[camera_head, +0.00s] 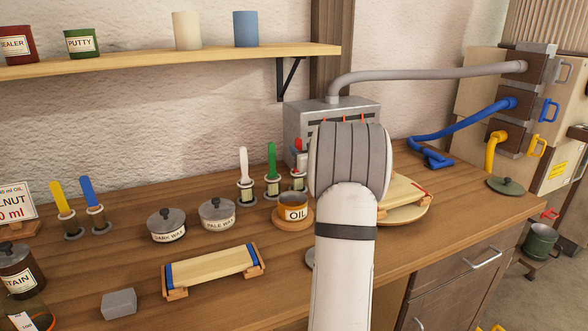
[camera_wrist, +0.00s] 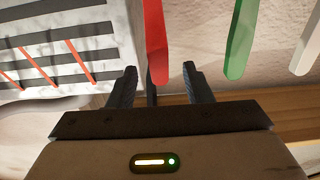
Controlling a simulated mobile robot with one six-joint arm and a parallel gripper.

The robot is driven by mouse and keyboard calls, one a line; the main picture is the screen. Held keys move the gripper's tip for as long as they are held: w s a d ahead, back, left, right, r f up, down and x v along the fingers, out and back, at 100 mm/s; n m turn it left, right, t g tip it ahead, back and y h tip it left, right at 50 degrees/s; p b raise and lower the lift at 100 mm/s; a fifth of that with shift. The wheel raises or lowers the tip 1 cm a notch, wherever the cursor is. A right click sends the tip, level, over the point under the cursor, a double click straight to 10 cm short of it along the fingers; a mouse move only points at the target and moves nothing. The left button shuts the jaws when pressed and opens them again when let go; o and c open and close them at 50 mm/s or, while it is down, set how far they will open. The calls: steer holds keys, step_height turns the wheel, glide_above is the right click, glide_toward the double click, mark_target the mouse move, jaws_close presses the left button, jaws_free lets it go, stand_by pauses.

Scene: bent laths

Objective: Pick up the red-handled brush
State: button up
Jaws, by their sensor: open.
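The red-handled brush (camera_head: 297,145) stands upright in a holder on the workbench, mostly hidden behind my arm in the head view. In the wrist view its red handle (camera_wrist: 156,40) comes down from the top edge, and its end shows between my fingers. My gripper (camera_wrist: 160,78) is open, with a finger on each side of the handle and a gap visible on both sides. I cannot tell how deep the handle sits between them. The fingers are hidden in the head view. A green-handled brush (camera_head: 271,160) and a white-handled brush (camera_head: 244,165) stand to its left.
A grey slotted box (camera_head: 300,120) with a hose stands behind the red brush; it is close to my gripper in the wrist view (camera_wrist: 60,50). An oil pot (camera_head: 293,207) is in front. Wax tins (camera_head: 217,213) and a lath form (camera_head: 215,268) lie left.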

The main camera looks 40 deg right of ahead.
mark_target(299, 145)
steer(key=x, duration=0.4)
steer(key=shift+r, duration=0.1)
steer(key=shift+c, duration=0.5)
jaws_close()
